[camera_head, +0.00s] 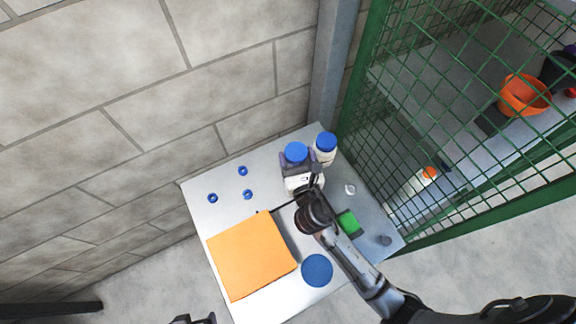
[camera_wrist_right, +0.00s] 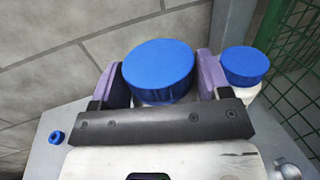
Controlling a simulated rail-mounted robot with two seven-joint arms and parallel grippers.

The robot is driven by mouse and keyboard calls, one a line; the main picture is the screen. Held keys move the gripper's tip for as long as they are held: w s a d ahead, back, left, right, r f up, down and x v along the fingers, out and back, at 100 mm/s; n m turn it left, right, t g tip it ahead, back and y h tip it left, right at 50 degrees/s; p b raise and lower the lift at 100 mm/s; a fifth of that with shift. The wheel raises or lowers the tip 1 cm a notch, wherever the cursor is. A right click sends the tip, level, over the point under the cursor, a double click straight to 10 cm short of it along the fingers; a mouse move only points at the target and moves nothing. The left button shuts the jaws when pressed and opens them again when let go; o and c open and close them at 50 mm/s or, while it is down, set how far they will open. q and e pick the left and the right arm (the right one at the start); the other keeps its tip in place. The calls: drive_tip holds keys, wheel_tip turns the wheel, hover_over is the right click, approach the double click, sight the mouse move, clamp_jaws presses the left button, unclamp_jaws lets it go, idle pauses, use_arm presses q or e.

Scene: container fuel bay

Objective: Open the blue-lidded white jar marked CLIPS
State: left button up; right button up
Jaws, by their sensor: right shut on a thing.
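A white jar with a blue lid (camera_head: 296,152) stands near the back of the table; its lid also fills the middle of the right wrist view (camera_wrist_right: 158,68). My right gripper (camera_head: 297,165) is shut on this jar, with a purple finger pad on each side (camera_wrist_right: 163,80). Whether the pads press on the lid or the body just below is unclear. The lid sits on the jar. A second white jar with a blue lid (camera_head: 326,145) stands close on the right. No CLIPS marking is readable on either jar. A dark part at the bottom edge may be my left gripper (camera_head: 193,319).
The table (camera_head: 222,222) holds several small blue rings (camera_head: 212,198), an orange square (camera_head: 251,256), a blue disc (camera_head: 317,270), a green block (camera_head: 348,223) and small grey items. A green mesh fence (camera_head: 415,110) stands right; a block wall (camera_head: 130,90) is behind.

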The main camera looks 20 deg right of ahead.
drive_tip(key=shift+w+a+f+b, duration=0.4)
drive_tip(key=shift+w+a+f, duration=0.35)
drive_tip(key=shift+w+a, duration=0.15)
wheel_tip(320, 180, down, 4)
drive_tip(key=b, duration=0.2)
drive_tip(key=shift+b, duration=0.35)
drive_tip(key=shift+d, duration=0.1)
drive_tip(key=o, duration=1.3)
drive_tip(key=shift+f, duration=0.15)
drive_tip(key=o, duration=0.4)
